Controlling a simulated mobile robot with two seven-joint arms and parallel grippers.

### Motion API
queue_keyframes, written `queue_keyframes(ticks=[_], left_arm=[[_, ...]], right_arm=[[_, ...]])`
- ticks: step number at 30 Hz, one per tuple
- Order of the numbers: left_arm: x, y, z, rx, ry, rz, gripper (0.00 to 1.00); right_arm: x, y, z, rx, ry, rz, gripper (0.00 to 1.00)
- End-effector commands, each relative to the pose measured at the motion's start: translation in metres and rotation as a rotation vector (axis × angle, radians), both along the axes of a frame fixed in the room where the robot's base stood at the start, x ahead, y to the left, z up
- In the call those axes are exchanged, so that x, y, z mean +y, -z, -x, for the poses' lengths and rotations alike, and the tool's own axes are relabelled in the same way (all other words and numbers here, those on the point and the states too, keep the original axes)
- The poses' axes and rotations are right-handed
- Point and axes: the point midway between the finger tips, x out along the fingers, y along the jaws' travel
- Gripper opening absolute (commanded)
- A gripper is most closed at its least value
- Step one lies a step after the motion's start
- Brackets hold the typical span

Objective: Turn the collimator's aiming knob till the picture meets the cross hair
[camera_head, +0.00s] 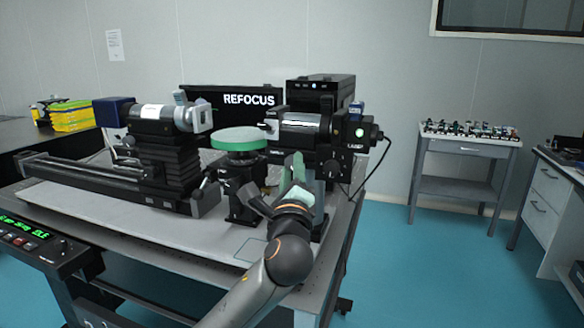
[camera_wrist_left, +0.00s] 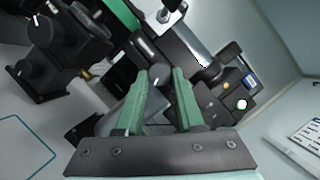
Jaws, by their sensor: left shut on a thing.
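The collimator (camera_head: 300,121), a silver and black barrel with a lit green lamp housing (camera_head: 358,132), stands at the right of the optical table. It also shows in the wrist view (camera_wrist_left: 190,40). My left gripper (camera_head: 296,168) has its green fingers raised just below the collimator. In the wrist view its fingertips (camera_wrist_left: 163,75) close on a dark knob (camera_wrist_left: 157,80) with a white mark, which they partly hide. A black screen (camera_head: 232,99) behind the table reads REFOCUS. No picture or cross hair is visible on it. My right gripper is out of view.
A round stage with a green top (camera_head: 240,138) stands left of the collimator. A blue-ended instrument (camera_head: 150,113) sits on a dark stack over a rail. A control box (camera_head: 40,240) with green text is front left. A grey cart (camera_head: 465,150) stands right, with clear floor around it.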

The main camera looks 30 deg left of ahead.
Motion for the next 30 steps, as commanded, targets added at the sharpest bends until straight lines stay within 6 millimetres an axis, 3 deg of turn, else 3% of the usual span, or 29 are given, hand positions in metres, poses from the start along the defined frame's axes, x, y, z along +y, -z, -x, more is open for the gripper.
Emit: queue_keyframes(ticks=[8, 9, 16, 25, 30], left_arm=[[0.000, -0.001, 0.000, -0.002, 0.000, -0.001, 0.00], [0.000, -0.001, 0.000, -0.002, 0.000, -0.001, 0.40], [0.000, -0.001, 0.000, -0.001, 0.000, -0.001, 0.66], [-0.001, 0.000, 0.002, 0.000, 0.000, -0.001, 0.67], [-0.012, 0.006, 0.018, 0.000, 0.004, 0.000, 0.67]], right_arm=[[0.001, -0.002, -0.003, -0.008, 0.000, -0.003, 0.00], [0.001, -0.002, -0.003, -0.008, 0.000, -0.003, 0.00], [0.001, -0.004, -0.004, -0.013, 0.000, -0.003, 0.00], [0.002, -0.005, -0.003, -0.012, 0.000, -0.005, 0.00], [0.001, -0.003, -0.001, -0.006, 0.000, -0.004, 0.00]])
